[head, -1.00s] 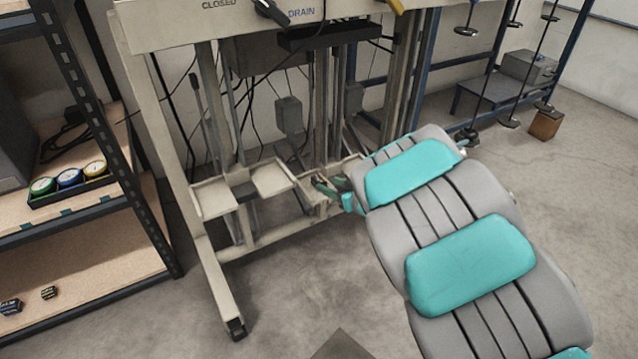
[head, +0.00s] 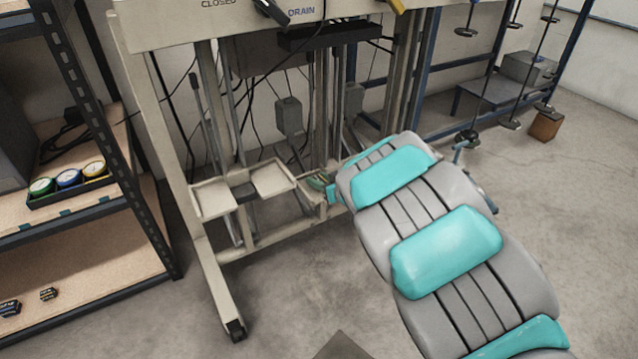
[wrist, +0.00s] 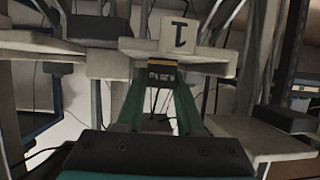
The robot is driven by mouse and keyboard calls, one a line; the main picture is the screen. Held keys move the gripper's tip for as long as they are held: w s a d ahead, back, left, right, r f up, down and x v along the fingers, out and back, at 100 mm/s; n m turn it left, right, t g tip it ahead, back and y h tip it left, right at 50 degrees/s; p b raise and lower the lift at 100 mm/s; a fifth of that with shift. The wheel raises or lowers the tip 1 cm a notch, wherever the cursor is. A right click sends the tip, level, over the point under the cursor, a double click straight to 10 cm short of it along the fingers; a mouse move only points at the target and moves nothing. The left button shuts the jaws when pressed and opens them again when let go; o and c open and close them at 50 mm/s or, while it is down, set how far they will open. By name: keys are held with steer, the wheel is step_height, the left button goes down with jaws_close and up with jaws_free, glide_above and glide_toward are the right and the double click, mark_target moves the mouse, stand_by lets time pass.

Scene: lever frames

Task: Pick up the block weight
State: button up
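A small dark block with yellow bands and printing (wrist: 162,74), which looks like the block weight, sits at the far end of my gripper in the wrist view, just below a pale plate marked with a black "1" (wrist: 178,36). My gripper (wrist: 161,82) has two green fingers spread apart, with the block between or just beyond their tips; contact is not clear. In the head view my gripper (head: 318,182) is low beside the pale frame's trays, partly hidden by my grey and teal arm. The block cannot be made out there.
Pale trays (head: 213,198) and upright posts of the frame (head: 172,140) crowd the gripper. A shelf on the left (head: 120,235) holds three round gauges (head: 68,179) and small dark blocks (head: 48,294).

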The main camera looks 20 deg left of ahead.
jaws_close()
stand_by(0.4)
